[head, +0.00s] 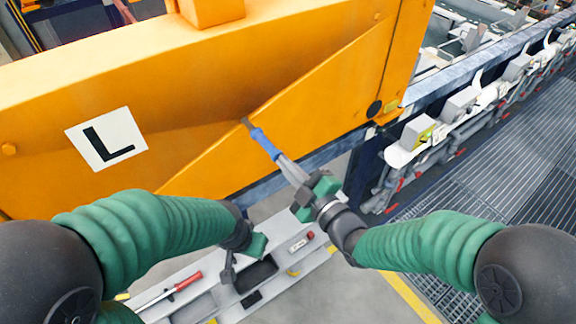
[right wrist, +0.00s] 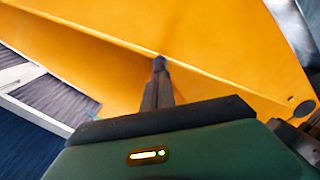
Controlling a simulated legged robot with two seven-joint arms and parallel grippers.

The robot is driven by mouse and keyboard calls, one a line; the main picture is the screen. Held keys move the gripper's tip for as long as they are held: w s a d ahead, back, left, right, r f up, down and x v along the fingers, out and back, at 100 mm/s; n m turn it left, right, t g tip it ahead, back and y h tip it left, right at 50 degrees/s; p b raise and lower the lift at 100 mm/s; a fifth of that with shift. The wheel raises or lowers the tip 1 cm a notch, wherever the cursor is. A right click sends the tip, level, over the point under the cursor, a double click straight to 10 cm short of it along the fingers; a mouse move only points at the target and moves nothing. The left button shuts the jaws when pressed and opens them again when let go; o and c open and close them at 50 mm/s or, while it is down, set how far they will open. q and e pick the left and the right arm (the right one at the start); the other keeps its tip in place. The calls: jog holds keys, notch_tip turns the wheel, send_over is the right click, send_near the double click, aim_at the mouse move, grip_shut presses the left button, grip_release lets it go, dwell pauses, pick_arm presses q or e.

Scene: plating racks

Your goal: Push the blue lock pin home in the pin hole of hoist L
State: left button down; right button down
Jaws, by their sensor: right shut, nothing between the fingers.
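The orange hoist beam (head: 200,80) carries a white plate with a black L (head: 106,138). The blue lock pin (head: 265,144) stands out at a slant from the beam's lower face, its dark end toward the orange metal; the pin hole itself is hidden. My right gripper (head: 284,162) is shut, with its fingertips at the near end of the blue pin and nothing between them. In the right wrist view, the closed fingers (right wrist: 157,88) point at the orange face, with a dark, narrow end just beyond them. My left gripper (head: 230,268) hangs low over the tray; its fingers are unclear.
Below the beam, a grey tray (head: 205,296) holds a red-handled tool (head: 186,281) and a small red-ended item (head: 301,243). A rail with several grey and white fittings (head: 460,104) runs at the right, beside a grated walkway (head: 510,140). Grey floor lies between.

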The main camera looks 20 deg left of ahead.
jog(key=shift+w+a, duration=0.2)
jog(key=shift+a, duration=0.2)
jog(key=shift+b+x, duration=1.25)
jog(key=shift+x, duration=1.05)
jog(key=shift+b+v, duration=0.55)
jog(key=shift+v, duration=0.5)
jog(key=b, duration=1.1)
send_near(273, 152)
jog(key=w+f+v, duration=0.1)
jog(key=f+v, duration=0.1)
jog(key=v, duration=0.7)
jog(key=shift+s+r, duration=0.1)
jog(key=shift+r, duration=0.1)
